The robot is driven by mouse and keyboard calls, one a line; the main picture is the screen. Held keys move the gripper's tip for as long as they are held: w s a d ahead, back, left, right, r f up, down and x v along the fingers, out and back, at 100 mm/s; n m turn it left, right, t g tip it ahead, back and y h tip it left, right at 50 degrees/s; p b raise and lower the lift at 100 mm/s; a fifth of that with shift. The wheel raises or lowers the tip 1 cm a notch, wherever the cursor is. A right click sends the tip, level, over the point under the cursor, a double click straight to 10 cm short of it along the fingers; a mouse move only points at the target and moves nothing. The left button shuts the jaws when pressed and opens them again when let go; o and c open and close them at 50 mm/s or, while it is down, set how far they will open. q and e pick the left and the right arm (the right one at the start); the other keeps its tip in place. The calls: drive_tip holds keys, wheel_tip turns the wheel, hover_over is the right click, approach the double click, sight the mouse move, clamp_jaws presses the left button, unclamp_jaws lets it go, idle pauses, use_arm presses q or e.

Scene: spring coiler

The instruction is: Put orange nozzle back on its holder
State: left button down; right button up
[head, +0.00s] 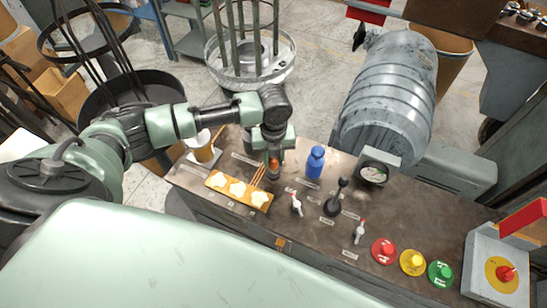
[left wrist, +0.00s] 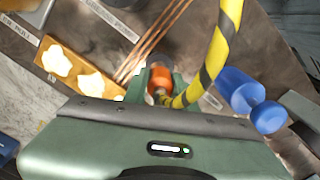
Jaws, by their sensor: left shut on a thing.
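The orange nozzle (left wrist: 160,82) is between the two fingers of my left gripper (left wrist: 160,88) in the left wrist view. A yellow and black striped hose (left wrist: 222,48) curves up from beside it. In the head view my left gripper (head: 273,171) points down over the bench, between the orange tray and the blue bottle, and a bit of the orange nozzle (head: 274,162) shows at its fingers. A dark round shape shows just beyond the nozzle in the left wrist view; I cannot tell whether it is the holder or whether they touch. My right gripper is not in view.
An orange tray (head: 217,180) with pale pieces and copper rods (head: 258,174) lie left of the gripper. A blue bottle (head: 315,162) stands close on its right. Levers (head: 332,206), a gauge (head: 373,173) and red, yellow and green buttons (head: 412,262) occupy the bench's right side.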

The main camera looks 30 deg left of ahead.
use_arm(q)
drive_tip(key=shift+f+b, duration=0.3)
drive_tip(key=shift+f, duration=0.25)
idle(0.9)
drive_tip(key=c, duration=1.1)
unclamp_jaws()
drive_tip(key=shift+o, duration=0.2)
drive_tip(key=shift+r, duration=0.1)
wheel_tip(320, 180, up, 6)
drive_tip(key=shift+r+b, duration=0.1)
drive_tip(key=shift+b, duration=0.5)
drive_tip(key=shift+r, duration=0.75)
wheel_tip(320, 180, up, 6)
drive_tip(key=p, duration=0.7)
drive_tip(key=shift+p, duration=0.3)
